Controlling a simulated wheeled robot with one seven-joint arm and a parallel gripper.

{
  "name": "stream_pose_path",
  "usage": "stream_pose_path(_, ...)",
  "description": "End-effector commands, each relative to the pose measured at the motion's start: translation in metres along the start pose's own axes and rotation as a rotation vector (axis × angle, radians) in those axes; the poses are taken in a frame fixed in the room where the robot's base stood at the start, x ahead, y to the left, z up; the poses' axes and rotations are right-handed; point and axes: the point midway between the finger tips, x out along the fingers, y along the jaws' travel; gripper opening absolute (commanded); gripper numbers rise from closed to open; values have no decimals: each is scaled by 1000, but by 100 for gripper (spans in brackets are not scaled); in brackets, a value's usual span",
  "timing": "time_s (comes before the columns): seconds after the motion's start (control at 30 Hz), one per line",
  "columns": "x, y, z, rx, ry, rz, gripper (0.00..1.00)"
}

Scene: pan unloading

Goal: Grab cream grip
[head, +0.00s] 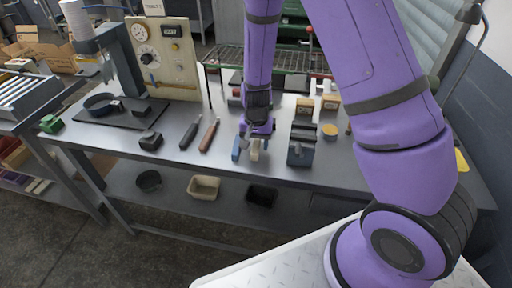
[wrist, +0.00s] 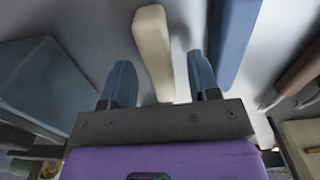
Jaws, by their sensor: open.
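The cream grip (wrist: 152,45) is a pale, narrow bar in the wrist view. Its near end lies between the two blue fingers of my gripper (wrist: 159,68), with a gap on each side. In the head view the cream grip (head: 254,154) shows just below my gripper (head: 257,137), over the bench. My gripper is open and holds nothing. Whether the fingertips are level with the grip is hard to tell.
A blue grip (wrist: 233,35) lies close beside one finger; it also shows in the head view (head: 236,153). A dark blue-grey box (head: 301,153) stands on the other side. Brown (head: 209,134) and black (head: 190,134) handles lie on the bench (head: 225,170) to the left.

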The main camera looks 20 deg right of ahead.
Motion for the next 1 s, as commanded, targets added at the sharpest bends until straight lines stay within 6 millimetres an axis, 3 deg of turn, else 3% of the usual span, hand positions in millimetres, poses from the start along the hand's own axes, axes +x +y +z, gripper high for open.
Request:
stream_pose_path(0.23,1,0,0,0,1,-1,55)
stream_pose_path(0.47,1,0,0,0,1,-1,2)
stream_pose_path(1.0,-8,4,-5,1,2,-2,1)
